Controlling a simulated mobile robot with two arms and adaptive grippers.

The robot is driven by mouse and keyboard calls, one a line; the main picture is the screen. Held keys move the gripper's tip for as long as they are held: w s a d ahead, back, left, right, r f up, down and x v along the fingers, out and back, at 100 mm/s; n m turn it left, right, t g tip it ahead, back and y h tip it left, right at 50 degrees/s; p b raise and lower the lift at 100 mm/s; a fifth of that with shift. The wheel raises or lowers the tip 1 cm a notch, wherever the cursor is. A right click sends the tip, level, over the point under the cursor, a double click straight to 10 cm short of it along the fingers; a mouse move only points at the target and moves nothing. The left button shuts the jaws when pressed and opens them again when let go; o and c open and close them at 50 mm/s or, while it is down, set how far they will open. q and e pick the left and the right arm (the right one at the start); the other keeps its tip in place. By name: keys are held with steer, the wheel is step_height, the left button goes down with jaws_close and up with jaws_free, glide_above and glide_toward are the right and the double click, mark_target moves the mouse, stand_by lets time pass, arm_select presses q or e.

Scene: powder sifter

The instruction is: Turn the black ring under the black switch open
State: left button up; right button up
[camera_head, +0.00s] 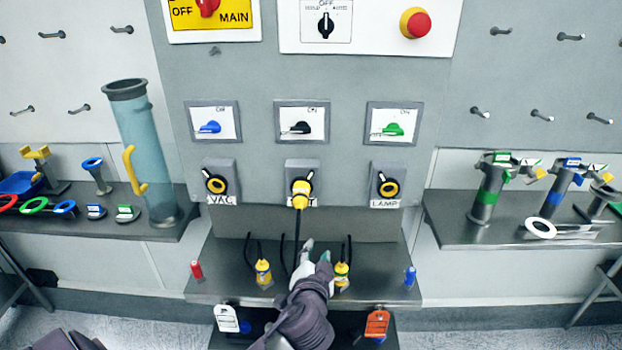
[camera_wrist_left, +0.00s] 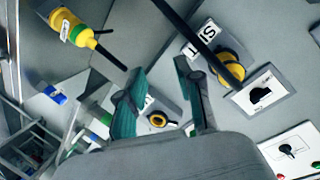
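The black switch (camera_head: 300,128) sits on a white plate in the middle of the grey panel; it also shows in the wrist view (camera_wrist_left: 262,95). Below it is the middle socket (camera_head: 316,166) with a yellow plug (camera_head: 299,198) in it, its black cable hanging down. The plug and cable hide most of the black ring there; the yellow part shows in the wrist view (camera_wrist_left: 229,67). My left gripper (camera_head: 315,254) is below and slightly right of this socket, apart from it. Its teal fingers (camera_wrist_left: 165,100) are open, with nothing between them. My right gripper is not in view.
The VAC socket (camera_head: 215,183) and LAMP socket (camera_head: 387,187) flank the middle one. Two yellow plugs, left (camera_head: 263,273) and right (camera_head: 342,272), stand on the lower shelf (camera_head: 225,255), the right one close beside my left gripper. Side shelves hold tools.

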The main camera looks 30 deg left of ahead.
arm_select(q)
steer(key=n+t+y, duration=0.2)
glide_toward(310, 175)
steer(key=d+v, duration=0.1)
steer(key=v, duration=0.4)
steer(key=p+x, duration=0.1)
steer(key=x, duration=0.3)
steer(key=p+x, duration=0.2)
steer(key=x, duration=0.2)
steer(key=p+x, duration=0.1)
steer(key=x, duration=0.3)
steer(key=shift+w+a+r, duration=0.1)
steer(key=shift+a, duration=0.3)
steer(key=shift+p+x, duration=0.35)
steer(key=shift+x, duration=0.4)
jaws_close()
